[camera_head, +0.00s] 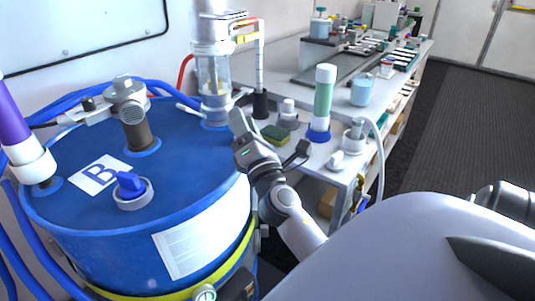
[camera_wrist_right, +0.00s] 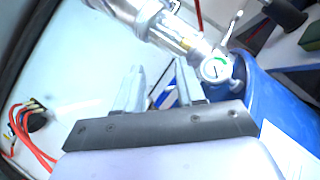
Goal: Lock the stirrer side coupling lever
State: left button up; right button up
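A clear and metal column (camera_head: 213,75) stands upright on the blue drum (camera_head: 190,165), with a silver lever-like handle (camera_head: 188,108) at its lower left. In the right wrist view, a silver coupling (camera_wrist_right: 215,68) with a round green-marked face sits at the end of the metal column (camera_wrist_right: 165,28). A thin lever (camera_wrist_right: 232,27) sticks up from it. My right gripper (camera_head: 236,118) is beside the column's base, on its right. In the wrist view its two fingers (camera_wrist_right: 160,75) are apart with nothing gripped; the coupling lies beyond the right finger. My left gripper is not in view.
A grey fitting (camera_head: 126,100) on a brown stem and a blue-knobbed cap (camera_head: 132,188) stand on the drum. A purple tube (camera_head: 14,122) is at the left. A bench (camera_head: 290,78) with a green-white bottle (camera_head: 323,100) and a sponge (camera_head: 275,136) stands behind my right arm.

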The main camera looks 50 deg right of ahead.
jog(key=s+f+m+g, duration=0.7)
jog(key=f+m, duration=0.5)
jog(key=shift+s+a+f+m+g+y, duration=0.15)
jog(key=shift+a+f+m+g+y, duration=0.1)
jog(key=shift+f+m+g+y, duration=0.15)
